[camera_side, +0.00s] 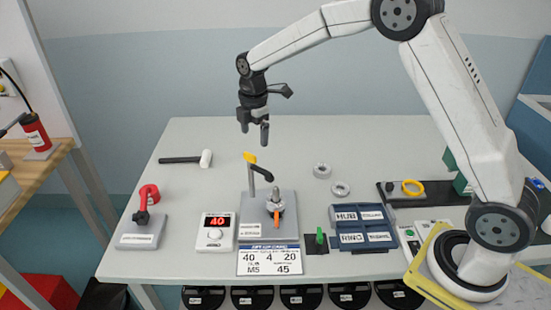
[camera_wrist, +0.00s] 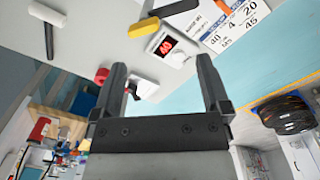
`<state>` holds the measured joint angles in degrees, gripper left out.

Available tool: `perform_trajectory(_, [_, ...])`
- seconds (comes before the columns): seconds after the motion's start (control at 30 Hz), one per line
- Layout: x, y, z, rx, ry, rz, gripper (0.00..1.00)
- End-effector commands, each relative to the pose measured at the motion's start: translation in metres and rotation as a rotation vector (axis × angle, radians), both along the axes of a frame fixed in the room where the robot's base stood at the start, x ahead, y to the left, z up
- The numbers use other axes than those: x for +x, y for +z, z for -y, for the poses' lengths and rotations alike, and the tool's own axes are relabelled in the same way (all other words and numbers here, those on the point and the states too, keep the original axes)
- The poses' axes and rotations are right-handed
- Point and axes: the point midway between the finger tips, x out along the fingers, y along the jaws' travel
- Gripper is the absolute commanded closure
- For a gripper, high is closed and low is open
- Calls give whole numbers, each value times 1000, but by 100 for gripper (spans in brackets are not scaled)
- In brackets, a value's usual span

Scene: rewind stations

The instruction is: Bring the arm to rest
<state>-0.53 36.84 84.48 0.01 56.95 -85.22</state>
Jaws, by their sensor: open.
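My gripper (camera_side: 254,130) hangs above the back middle of the grey table (camera_side: 240,150), with its fingers apart and nothing between them. In the wrist view my gripper (camera_wrist: 165,85) also shows open and empty, its two dark fingers against the table edge and the blue floor. In the side view it is above a yellow-tipped post (camera_side: 250,157) on the winding station (camera_side: 255,230), clear of it.
A black board with a yellow ring (camera_side: 412,187) lies at right.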

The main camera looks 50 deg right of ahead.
Motion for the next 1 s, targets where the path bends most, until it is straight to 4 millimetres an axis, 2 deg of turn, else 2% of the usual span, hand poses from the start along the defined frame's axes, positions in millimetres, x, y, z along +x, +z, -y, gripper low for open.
perform_trajectory(0.47, [-91,-4,3,45,-620,81,3])
perform_trajectory(1.0, [-213,-24,5,158,-1309,152,3])
